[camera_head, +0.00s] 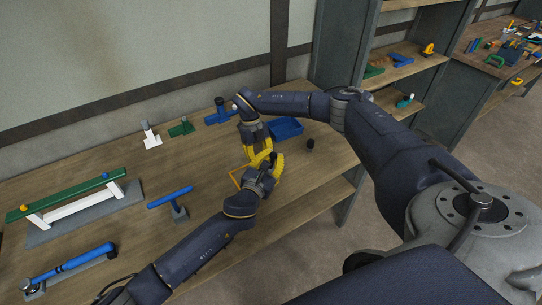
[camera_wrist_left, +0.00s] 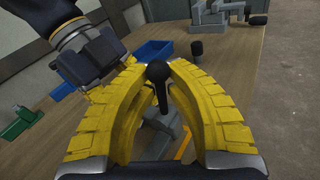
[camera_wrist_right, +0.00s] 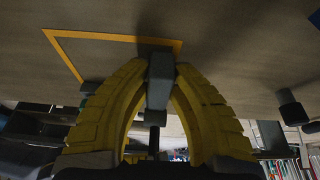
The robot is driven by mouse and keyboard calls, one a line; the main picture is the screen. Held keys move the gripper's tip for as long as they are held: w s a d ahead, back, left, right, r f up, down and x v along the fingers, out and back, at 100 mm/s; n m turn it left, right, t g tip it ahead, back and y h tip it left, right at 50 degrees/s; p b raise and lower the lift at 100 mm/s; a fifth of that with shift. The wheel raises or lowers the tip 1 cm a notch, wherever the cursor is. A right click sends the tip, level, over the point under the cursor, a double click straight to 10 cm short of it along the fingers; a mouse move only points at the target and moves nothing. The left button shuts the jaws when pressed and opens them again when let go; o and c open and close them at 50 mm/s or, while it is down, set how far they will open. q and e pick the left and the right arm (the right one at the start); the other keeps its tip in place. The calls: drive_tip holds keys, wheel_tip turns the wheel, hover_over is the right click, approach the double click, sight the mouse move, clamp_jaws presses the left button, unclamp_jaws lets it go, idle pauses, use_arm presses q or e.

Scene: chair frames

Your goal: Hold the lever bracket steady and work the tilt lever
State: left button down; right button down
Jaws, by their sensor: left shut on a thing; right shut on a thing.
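The tilt lever, with its black knob (camera_wrist_left: 157,73), stands up between the fingertips of my left gripper (camera_wrist_left: 158,68). This gripper is shut on the lever; it also shows in the head view (camera_head: 267,160). The grey lever bracket (camera_wrist_left: 160,130) is below the lever, partly hidden by the yellow fingers. My right gripper (camera_wrist_right: 161,66) is shut on a grey block-like part of the bracket (camera_wrist_right: 160,75), just above the table. In the head view both grippers meet closely and hide most of the bracket and lever.
An orange outline (camera_wrist_right: 110,36) marks the table around the work spot. A blue tray (camera_head: 286,128) and a black cylinder (camera_head: 310,144) stand close by. A green rail on white legs (camera_head: 70,196) and a blue T-shaped part (camera_head: 170,197) are to the left.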

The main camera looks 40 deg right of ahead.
use_arm(q)
drive_tip(key=shift+s+f+m+t+h, duration=0.15)
drive_tip(key=shift+s+m+t+h, duration=0.15)
drive_tip(key=shift+s+m+h, duration=0.55)
drive_tip(key=shift+m, duration=0.25)
drive_tip(key=c, duration=1.3)
unclamp_jaws()
drive_tip(key=shift+f, duration=0.1)
drive_tip(key=shift+o, duration=0.2)
drive_tip(key=shift+a, duration=0.15)
drive_tip(key=r+v, duration=0.1)
drive_tip(key=v, duration=1)
drive_tip(key=shift+s+a+f, duration=0.3)
drive_tip(key=shift+s+f, duration=0.05)
drive_tip(key=shift+f, duration=0.05)
